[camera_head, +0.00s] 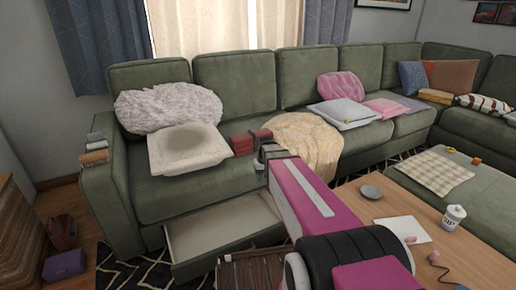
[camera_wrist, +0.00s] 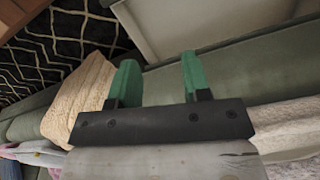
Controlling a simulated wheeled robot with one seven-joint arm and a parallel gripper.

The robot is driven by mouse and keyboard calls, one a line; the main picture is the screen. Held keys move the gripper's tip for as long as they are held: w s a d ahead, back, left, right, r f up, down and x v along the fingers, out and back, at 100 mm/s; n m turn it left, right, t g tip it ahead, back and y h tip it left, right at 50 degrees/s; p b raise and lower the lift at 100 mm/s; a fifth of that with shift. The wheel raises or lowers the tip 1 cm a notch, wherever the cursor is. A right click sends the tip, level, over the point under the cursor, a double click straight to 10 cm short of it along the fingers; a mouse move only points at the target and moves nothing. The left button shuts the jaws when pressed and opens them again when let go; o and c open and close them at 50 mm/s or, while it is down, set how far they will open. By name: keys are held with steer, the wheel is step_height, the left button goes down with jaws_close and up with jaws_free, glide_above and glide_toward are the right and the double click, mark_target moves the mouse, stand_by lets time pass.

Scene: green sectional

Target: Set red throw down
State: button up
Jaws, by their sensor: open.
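The red throw (camera_head: 242,146) is a folded, dark red bundle on the green sofa's seat (camera_head: 185,190), close to the backrest. It lies between the white cushion and the cream blanket. My gripper (camera_head: 262,152) is at the throw's right side in the head view and hides part of it. In the wrist view my gripper (camera_wrist: 159,80) has its two green fingers apart, with only the green sofa edge seen between them. The throw does not show in the wrist view. I cannot tell whether the gripper touches it.
A white cushion (camera_head: 186,148) lies left, a cream blanket (camera_head: 310,140) right. An open drawer (camera_head: 225,232) juts out under the seat. A wooden table (camera_head: 390,203) with a mug (camera_head: 453,217) stands at front right. A patterned rug (camera_head: 130,272) covers the floor.

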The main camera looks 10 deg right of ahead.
steer(key=s+m, duration=0.1)
steer(key=s, duration=1.3)
steer(key=shift+s+f, duration=0.15)
steer(key=shift+f, duration=0.3)
